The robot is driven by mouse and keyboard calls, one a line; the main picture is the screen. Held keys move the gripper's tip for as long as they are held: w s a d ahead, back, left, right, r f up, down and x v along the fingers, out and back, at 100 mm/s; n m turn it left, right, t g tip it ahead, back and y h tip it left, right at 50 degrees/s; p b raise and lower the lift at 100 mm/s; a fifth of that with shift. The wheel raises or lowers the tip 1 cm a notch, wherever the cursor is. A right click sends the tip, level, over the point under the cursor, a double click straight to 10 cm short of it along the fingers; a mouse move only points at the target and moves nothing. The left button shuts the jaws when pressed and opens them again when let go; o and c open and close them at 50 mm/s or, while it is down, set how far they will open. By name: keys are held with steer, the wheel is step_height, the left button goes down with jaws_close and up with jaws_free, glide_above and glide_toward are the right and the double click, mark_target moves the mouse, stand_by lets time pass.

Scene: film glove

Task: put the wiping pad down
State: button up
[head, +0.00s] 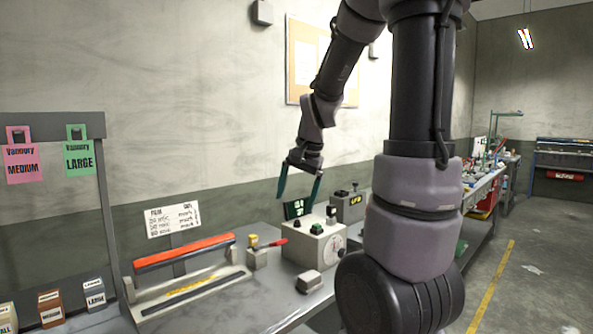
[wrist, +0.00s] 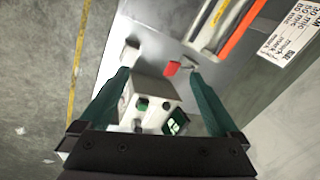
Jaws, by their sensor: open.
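A small pale grey block (head: 309,282), which looks like the wiping pad, lies on the grey bench in front of the control box (head: 312,246). It also shows in the wrist view (wrist: 131,53), beyond the left fingertip. My gripper (head: 299,192) is open with its teal fingers pointing down, above the back of the control box. In the wrist view (wrist: 156,76) nothing is held between the fingers, and the control box shows below and between them. The pad lies apart from the gripper.
A sealer with an orange-red bar (head: 185,252) stands left on the bench, beside a small red-handled device (head: 262,254). A dark grey box (head: 348,205) stands behind the control box. A handwritten card (head: 173,219) stands at the wall. The bench (head: 262,300) is bare left of the pad.

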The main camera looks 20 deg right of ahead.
steer(key=s+a+r+n+t, duration=0.2)
steer(key=s+a+r+n, duration=0.1)
steer(key=s+r, duration=0.2)
steer(key=s+a+r+n+t, duration=0.2)
steer(key=s+r, duration=0.3)
steer(key=s, duration=0.4)
steer(key=shift+a+r+n, duration=0.4)
steer(key=shift+a, duration=0.25)
steer(key=shift+o, duration=0.2)
